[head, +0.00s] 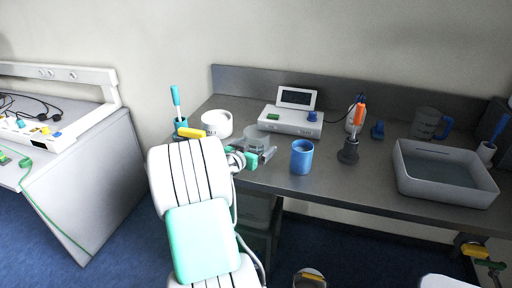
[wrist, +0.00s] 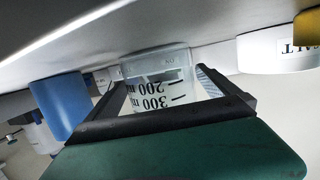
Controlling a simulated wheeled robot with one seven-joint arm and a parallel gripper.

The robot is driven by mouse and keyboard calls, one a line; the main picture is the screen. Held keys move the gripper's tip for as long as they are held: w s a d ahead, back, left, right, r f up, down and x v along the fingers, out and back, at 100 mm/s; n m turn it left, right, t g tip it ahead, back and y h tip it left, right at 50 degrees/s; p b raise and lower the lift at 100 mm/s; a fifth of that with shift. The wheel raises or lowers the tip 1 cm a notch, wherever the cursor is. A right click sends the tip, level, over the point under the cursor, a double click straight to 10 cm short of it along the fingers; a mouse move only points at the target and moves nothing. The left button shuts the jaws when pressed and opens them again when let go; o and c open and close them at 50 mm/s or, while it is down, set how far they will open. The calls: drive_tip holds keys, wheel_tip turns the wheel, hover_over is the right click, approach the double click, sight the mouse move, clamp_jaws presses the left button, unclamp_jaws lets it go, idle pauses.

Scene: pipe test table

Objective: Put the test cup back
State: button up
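A clear cup with black millilitre marks (wrist: 160,85) is between the two fingers of my gripper (wrist: 162,78) in the wrist view. The fingers lie along both sides of it; whether they press on it is not clear. In the head view the clear cup (head: 257,139) shows at the front left of the grey bench, just beyond my gripper (head: 254,157). I cannot tell whether its base touches the bench. My arm hides part of the area in front of it.
A blue cup (head: 302,157) stands close to the right. A white pot (head: 217,123) is behind on the left. A white device with a screen (head: 292,119), an orange-handled tool in a dark holder (head: 348,150) and a water-filled basin (head: 444,171) stand on the bench (head: 350,192).

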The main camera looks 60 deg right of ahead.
drive_tip(key=shift+r, duration=0.15)
drive_tip(key=shift+a+r, duration=0.1)
drive_tip(key=shift+a, duration=0.1)
drive_tip(key=b+v, duration=0.1)
drive_tip(key=v, duration=1)
drive_tip(key=shift+a, duration=0.3)
drive_tip(key=w+a+f+n+t+y, duration=0.2)
drive_tip(key=w+a+f+n+y, duration=0.25)
drive_tip(key=a, duration=0.75)
drive_tip(key=w+a+f+n+t+y, duration=0.35)
drive_tip(key=w+a+y, duration=0.2)
drive_tip(key=a, duration=0.65)
drive_tip(key=s+a+n+g+y, duration=0.1)
drive_tip(key=s+a+n+y, duration=0.1)
drive_tip(key=a+n, duration=0.35)
drive_tip(key=s+a+n+g+y, duration=0.1)
drive_tip(key=s+a+n+y, duration=0.1)
drive_tip(key=a, duration=0.7)
drive_tip(key=s+a+n+g+y, duration=0.1)
drive_tip(key=s+a+n+y, duration=0.15)
drive_tip(key=a, duration=0.45)
drive_tip(key=shift+n+t+h, duration=0.3)
drive_tip(key=shift+t+h, duration=0.15)
drive_tip(key=shift+h, duration=0.1)
drive_tip(key=r+p, duration=0.2)
drive_tip(key=w+r+p, duration=0.1)
drive_tip(key=r, duration=0.2)
drive_tip(key=shift+d+p, duration=0.2)
drive_tip(key=shift+p, duration=0.2)
